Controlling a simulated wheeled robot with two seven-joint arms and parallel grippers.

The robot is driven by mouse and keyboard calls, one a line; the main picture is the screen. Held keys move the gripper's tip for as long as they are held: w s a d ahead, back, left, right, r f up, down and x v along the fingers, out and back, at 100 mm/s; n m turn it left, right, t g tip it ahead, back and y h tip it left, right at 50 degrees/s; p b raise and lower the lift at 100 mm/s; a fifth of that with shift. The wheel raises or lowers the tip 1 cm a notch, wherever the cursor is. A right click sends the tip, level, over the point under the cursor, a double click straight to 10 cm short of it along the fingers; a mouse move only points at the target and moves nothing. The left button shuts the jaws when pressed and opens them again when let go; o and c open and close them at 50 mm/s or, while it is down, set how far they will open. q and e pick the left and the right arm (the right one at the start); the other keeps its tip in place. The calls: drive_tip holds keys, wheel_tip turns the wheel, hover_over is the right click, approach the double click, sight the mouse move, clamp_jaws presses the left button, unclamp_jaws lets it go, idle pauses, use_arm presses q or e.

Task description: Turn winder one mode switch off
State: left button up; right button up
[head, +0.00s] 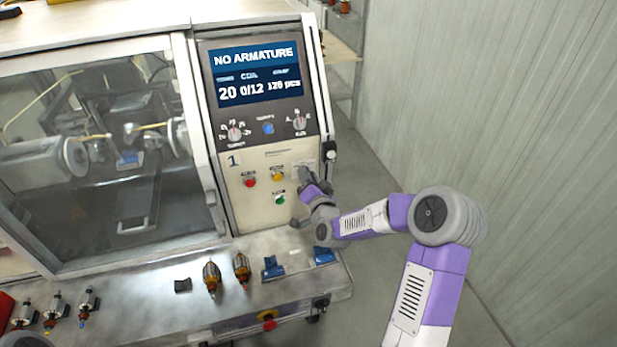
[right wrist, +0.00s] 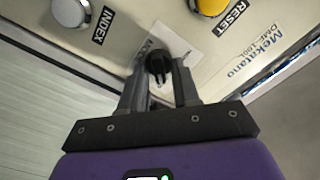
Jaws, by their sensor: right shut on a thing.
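The panel of winder one (head: 240,190), marked "1", faces me in the head view. My right gripper (head: 305,177) is at the right side of that panel, beside the yellow button, and covers most of the switch there. In the right wrist view my right gripper (right wrist: 160,85) has its two fingers shut on the black mode switch knob (right wrist: 158,63), one on each side.
Red (head: 250,182), yellow (head: 277,174) and green (head: 280,199) buttons sit left of the gripper. The screen (head: 255,72) reads "NO ARMATURE". Armatures (head: 211,277) and blue holders (head: 272,267) stand on the ledge below. Open floor lies right, before the wall.

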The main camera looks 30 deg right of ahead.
drive_tip(key=n+b, duration=0.5)
drive_tip(key=b, duration=0.4)
drive_tip(key=shift+a+f+n, duration=0.1)
drive_tip(key=shift+a+n, duration=0.05)
drive_tip(key=shift+n, duration=0.15)
drive_tip(key=shift+r+n+b, duration=0.2)
drive_tip(key=shift+n+b, duration=1.25)
drive_tip(key=shift+n, duration=0.15)
clamp_jaws()
drive_tip(key=o, duration=0.7)
unclamp_jaws()
drive_tip(key=b+v, duration=0.1)
drive_tip(key=v, duration=0.6)
drive_tip(key=shift+s+a, duration=0.15)
drive_tip(key=shift+s, duration=0.15)
